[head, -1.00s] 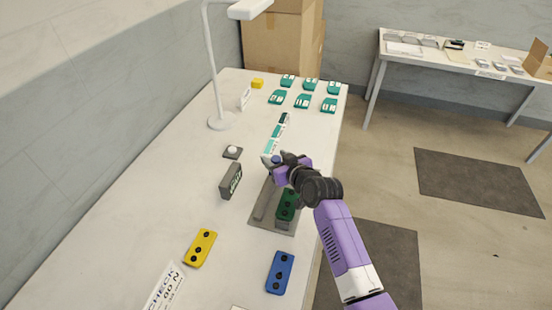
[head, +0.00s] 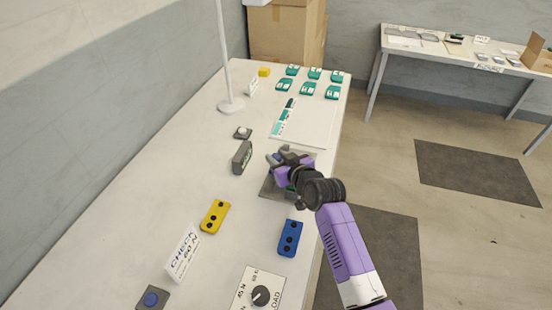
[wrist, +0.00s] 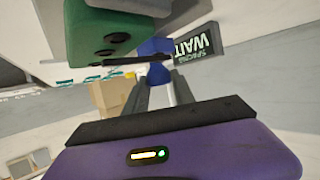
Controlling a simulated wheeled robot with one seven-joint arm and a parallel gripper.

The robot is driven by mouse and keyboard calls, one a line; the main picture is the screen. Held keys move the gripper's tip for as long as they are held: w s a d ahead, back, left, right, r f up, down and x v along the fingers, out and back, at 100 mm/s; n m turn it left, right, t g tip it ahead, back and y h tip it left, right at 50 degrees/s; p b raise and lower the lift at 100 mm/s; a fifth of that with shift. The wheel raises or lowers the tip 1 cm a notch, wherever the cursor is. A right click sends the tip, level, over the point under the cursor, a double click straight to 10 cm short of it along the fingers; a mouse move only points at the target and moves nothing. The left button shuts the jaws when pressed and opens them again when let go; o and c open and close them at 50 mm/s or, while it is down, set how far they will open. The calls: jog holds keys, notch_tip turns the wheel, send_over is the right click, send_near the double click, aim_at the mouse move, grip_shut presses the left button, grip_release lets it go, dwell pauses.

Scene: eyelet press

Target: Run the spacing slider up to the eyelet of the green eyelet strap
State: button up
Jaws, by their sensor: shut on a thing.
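My gripper (head: 276,160) is over the grey press base (head: 270,190) on the white table. In the wrist view its two grey fingers (wrist: 160,82) are shut on a small blue slider knob (wrist: 157,73). A thin dark bar runs from the knob along the green eyelet strap. The green eyelet strap (wrist: 92,35), a block with dark round holes, is close beside the knob in the wrist view. Whether the slider touches an eyelet I cannot tell. In the head view my gripper and arm hide most of the strap.
A display (head: 242,157) stands left of the press; it reads WAIT in the wrist view (wrist: 192,48). A yellow strap (head: 215,216) and a blue strap (head: 290,238) lie nearer. A load dial (head: 260,295), blue button (head: 151,299) and CHECK sign (head: 183,253) are in front.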

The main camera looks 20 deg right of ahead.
jog(key=shift+s+a+f+y, duration=0.15)
jog(key=shift+a, duration=0.25)
jog(key=shift+s+a+f+y, duration=0.1)
jog(key=shift+a+f+y, duration=0.05)
jog(key=shift+a, duration=0.25)
jog(key=o, duration=1.1)
jog(key=shift+a, duration=0.15)
jog(key=shift+d+r, duration=0.1)
jog(key=shift+d, duration=0.25)
jog(key=shift+b+v, duration=0.35)
jog(key=shift+v, duration=3.55)
